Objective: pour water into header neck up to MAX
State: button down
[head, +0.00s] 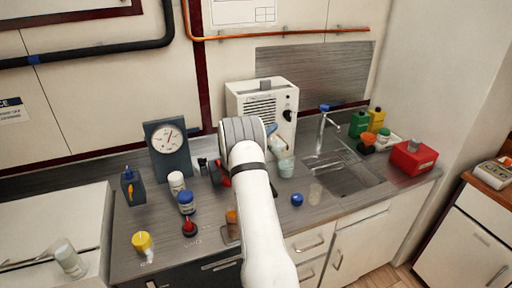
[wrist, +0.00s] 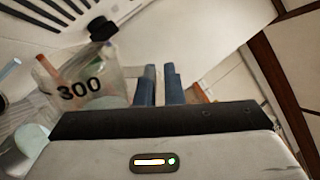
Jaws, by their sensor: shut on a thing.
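My gripper (head: 271,130) is in front of the white slatted unit (head: 260,100). In the wrist view its blue fingers (wrist: 160,85) are close together, beside a clear vessel (wrist: 85,82) marked 300. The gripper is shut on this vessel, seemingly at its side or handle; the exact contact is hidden. In the head view the clear vessel (head: 278,145) shows small below the fingers and looks tilted. Its water level cannot be told. A pale teal cup (head: 286,167) stands on the counter just below. No header neck or MAX mark can be made out.
The sink (head: 345,175) with its tap (head: 322,125) lies to the right. A blue round item (head: 297,199) is on the front counter. A dial gauge (head: 168,145) and several small bottles stand left. A red box (head: 412,158) is far right.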

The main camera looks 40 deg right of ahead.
jog(key=shift+w+a+r+n+t+p, duration=0.1)
jog(key=shift+w+r+n+t+p, duration=0.3)
jog(key=shift+n+p, duration=0.3)
dwell(1.5)
jog(key=shift+w+a+r+n+t+h+p, duration=0.1)
jog(key=shift+w+r+n+t+h+p, duration=0.15)
jog(key=shift+n, duration=0.25)
jog(key=shift+w+a+r+n+t+h+p, duration=0.1)
jog(key=shift+w+n+t+p, duration=0.05)
jog(key=shift+w+n+t, duration=0.3)
dwell(1.2)
jog(key=shift+s, duration=0.15)
